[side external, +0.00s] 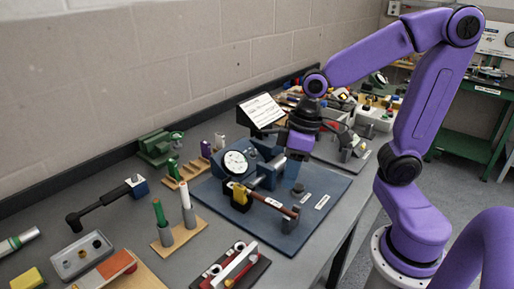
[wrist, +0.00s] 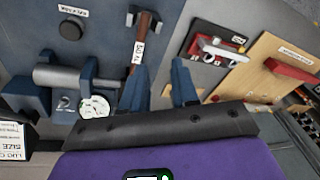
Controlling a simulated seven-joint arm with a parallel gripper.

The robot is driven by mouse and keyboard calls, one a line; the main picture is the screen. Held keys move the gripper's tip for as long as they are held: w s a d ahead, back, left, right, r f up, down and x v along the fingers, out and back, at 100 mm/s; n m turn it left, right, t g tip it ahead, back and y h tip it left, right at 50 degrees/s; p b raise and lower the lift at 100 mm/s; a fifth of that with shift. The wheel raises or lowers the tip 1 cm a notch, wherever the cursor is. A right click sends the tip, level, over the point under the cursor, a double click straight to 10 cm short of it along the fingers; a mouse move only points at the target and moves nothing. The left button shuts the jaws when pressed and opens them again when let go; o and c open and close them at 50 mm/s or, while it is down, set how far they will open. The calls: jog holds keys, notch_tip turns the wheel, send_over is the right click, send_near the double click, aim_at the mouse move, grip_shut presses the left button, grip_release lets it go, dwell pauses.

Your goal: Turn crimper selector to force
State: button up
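The crimper (side external: 265,175) stands on a dark blue base plate (side external: 330,185) in the side view, with a white round dial (side external: 236,163) and a brown-handled lever (side external: 268,201). A small dark round knob (wrist: 70,28), which looks like the selector, sits on the plate in the wrist view beside a white label (wrist: 77,10); the label is too small to read. The knob seems to be the short dark cylinder (side external: 298,188) in the side view. My gripper (wrist: 161,72) is open and empty, its blue fingers apart, right of and away from the knob. In the side view its fingertips are unclear.
A printed card (side external: 261,110) stands behind the crimper. A wooden stand with green and white rods (side external: 178,222) is to the left. A dark tray with a red-and-white fixture (side external: 235,266) lies in front. The plate's right side is fairly clear.

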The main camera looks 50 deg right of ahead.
jog(key=w+d+r+m+t, duration=0.2)
jog(key=w+d+m+t, duration=0.1)
jog(key=w+d+m, duration=0.55)
jog(key=m+t+h, duration=0.1)
jog(key=m, duration=0.2)
send_near(254, 153)
jog(key=x, duration=0.7)
jog(key=shift+w+d+f, duration=0.3)
jog(key=shift+w+d, duration=0.05)
jog(key=shift+w, duration=0.05)
grip_shut()
